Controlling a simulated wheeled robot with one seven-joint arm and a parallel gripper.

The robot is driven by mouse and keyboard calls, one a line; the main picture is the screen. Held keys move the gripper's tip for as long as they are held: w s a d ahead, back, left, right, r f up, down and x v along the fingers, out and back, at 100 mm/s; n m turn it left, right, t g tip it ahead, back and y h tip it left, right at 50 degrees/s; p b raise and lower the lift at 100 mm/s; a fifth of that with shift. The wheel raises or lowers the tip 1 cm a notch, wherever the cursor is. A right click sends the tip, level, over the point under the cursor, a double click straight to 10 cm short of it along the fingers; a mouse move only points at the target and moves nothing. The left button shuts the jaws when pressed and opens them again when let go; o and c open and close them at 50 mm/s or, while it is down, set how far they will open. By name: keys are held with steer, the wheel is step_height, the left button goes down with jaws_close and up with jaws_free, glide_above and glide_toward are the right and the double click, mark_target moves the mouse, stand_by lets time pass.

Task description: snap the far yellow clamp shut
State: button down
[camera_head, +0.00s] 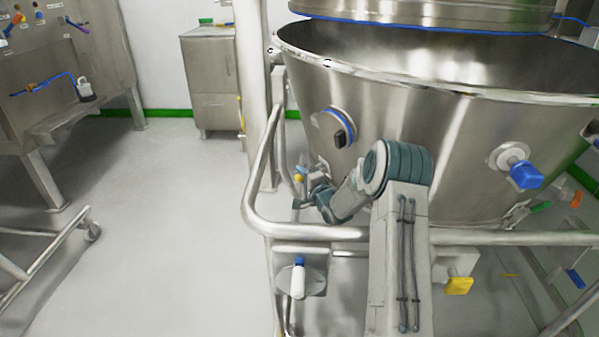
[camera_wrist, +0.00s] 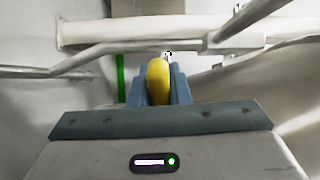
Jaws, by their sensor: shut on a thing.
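The far yellow clamp shows in the wrist view as a rounded yellow handle (camera_wrist: 158,80) between the two blue-grey fingers of my gripper (camera_wrist: 160,72). My gripper is shut on it. In the head view only a small yellow bit of this clamp (camera_head: 299,177) shows beside my gripper (camera_head: 304,174), low at the left side of the steel bowl (camera_head: 450,135). The rest of the clamp is hidden by my arm and gripper, and I cannot tell how far its handle is closed. A nearer yellow handle (camera_head: 459,286) sits at the lower right of my arm.
A bent steel rail (camera_head: 262,165) runs left of and in front of my arm. A blue-ringed port with a black knob (camera_head: 339,137) is above my gripper. A blue-handled valve (camera_head: 524,174) sticks out at right. The floor at left (camera_head: 175,220) is clear.

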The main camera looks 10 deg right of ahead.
steer(key=m+p, duration=0.1)
steer(key=r+m+p, duration=0.2)
steer(key=shift+d+r+m, duration=0.2)
steer(key=shift+d+m, duration=0.05)
steer(key=shift+m, duration=0.15)
steer(key=shift+w+d+r+m+p, duration=0.1)
steer(key=shift+r+m+p, duration=0.2)
steer(key=shift+m+p, duration=0.3)
steer(key=shift+s+d+r+m+p, duration=0.1)
steer(key=shift+r+m+p, duration=0.2)
steer(key=shift+m, duration=0.5)
steer(key=shift+w+d+r+m+p, duration=0.1)
steer(key=shift+r+m+p, duration=0.15)
steer(key=shift+m+p, duration=0.4)
steer(key=c, duration=1.4)
jaws_free()
steer(key=shift+o, duration=0.2)
steer(key=p+v, duration=0.2)
steer(key=v, duration=1.1)
steer(key=shift+s+p, duration=0.35)
steer(key=shift+d, duration=0.15)
